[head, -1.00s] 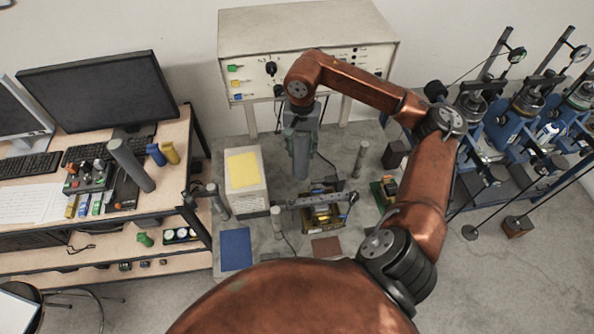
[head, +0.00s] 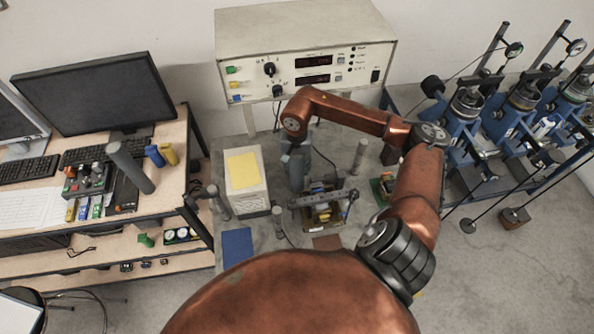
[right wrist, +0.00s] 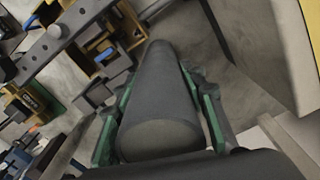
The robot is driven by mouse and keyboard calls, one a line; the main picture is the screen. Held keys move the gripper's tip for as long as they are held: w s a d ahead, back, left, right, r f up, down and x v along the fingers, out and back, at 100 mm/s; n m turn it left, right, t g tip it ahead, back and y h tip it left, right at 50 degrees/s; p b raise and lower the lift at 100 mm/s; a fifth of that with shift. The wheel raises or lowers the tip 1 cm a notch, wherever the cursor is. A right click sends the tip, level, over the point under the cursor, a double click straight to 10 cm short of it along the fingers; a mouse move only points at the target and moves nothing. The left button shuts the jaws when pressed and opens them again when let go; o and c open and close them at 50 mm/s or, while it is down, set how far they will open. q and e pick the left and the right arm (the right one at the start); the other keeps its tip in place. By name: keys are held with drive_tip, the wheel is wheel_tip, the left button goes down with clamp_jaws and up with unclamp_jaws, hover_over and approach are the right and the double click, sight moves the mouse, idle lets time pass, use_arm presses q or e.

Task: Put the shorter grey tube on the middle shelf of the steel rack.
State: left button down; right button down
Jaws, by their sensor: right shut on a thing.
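My right gripper (head: 294,158) is shut on a grey tube (head: 297,178) above the grey table, between the yellow-topped box and the metal device. In the right wrist view the tube (right wrist: 160,110) lies between the green finger pads (right wrist: 158,112) and points away from the camera. Its far end is over the floor or table, and I cannot tell whether it touches anything. Another grey tube (head: 130,166) lies tilted on the desk at left. I cannot tell from these views which tube is shorter. No steel rack can be made out for certain. My left gripper is not in view.
A white box with a yellow top (head: 243,170) stands just left of the held tube. A metal device (head: 322,205) stands close in front. An instrument cabinet (head: 300,50) is behind. Blue lever frames (head: 480,130) stand at right. The desk (head: 60,215) with a lower shelf is at left.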

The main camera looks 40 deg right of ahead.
drive_tip(key=shift+f, duration=1.45)
drive_tip(key=c, duration=1.2)
unclamp_jaws()
drive_tip(key=shift+c, duration=0.2)
